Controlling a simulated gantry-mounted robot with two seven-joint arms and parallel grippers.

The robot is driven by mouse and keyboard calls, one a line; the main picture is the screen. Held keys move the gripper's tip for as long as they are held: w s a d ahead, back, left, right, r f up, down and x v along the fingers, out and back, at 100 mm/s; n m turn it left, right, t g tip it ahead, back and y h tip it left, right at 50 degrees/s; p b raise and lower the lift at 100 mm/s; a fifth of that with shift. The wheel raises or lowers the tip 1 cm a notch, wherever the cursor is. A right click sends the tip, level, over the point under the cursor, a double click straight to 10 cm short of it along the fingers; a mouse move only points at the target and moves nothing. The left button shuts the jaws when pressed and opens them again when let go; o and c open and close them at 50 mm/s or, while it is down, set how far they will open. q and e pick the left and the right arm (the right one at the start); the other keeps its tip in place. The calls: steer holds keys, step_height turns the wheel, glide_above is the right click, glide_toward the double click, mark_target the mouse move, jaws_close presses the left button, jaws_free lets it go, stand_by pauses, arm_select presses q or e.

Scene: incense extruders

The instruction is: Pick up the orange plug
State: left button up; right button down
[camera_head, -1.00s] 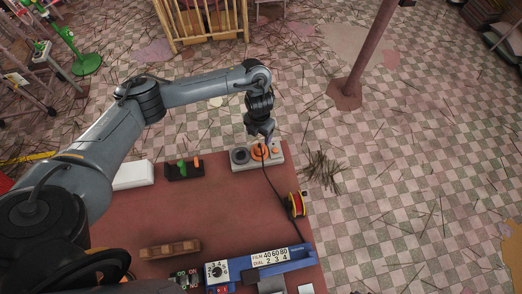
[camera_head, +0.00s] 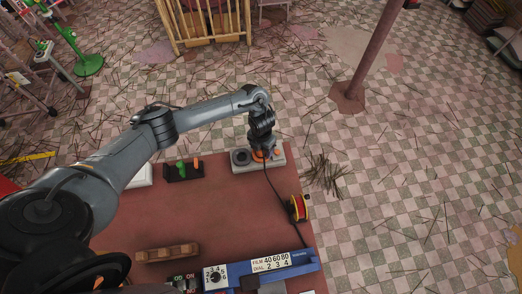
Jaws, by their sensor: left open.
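The orange plug (camera_head: 259,156) is a small round orange piece seated on a pale grey socket block (camera_head: 244,169) at the table's far right. A dark cord runs from it down toward the front. My left gripper (camera_head: 262,152) is open and points down right at the plug. Its fingers partly hide the plug, and I cannot tell whether they touch it. My right gripper is not in view.
A red and yellow reel (camera_head: 299,207) stands at the table's right edge. A blue dial unit (camera_head: 262,270) lies at the front, and a brown wooden rack (camera_head: 168,253) at front left. A black holder (camera_head: 184,172) with green and orange pieces stands left of the block. The red tabletop (camera_head: 215,220) is clear in the middle.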

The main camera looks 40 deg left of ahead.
arm_select(q)
steer(key=shift+f, duration=0.1)
steer(key=c, duration=1.1)
steer(key=shift+c, duration=0.2)
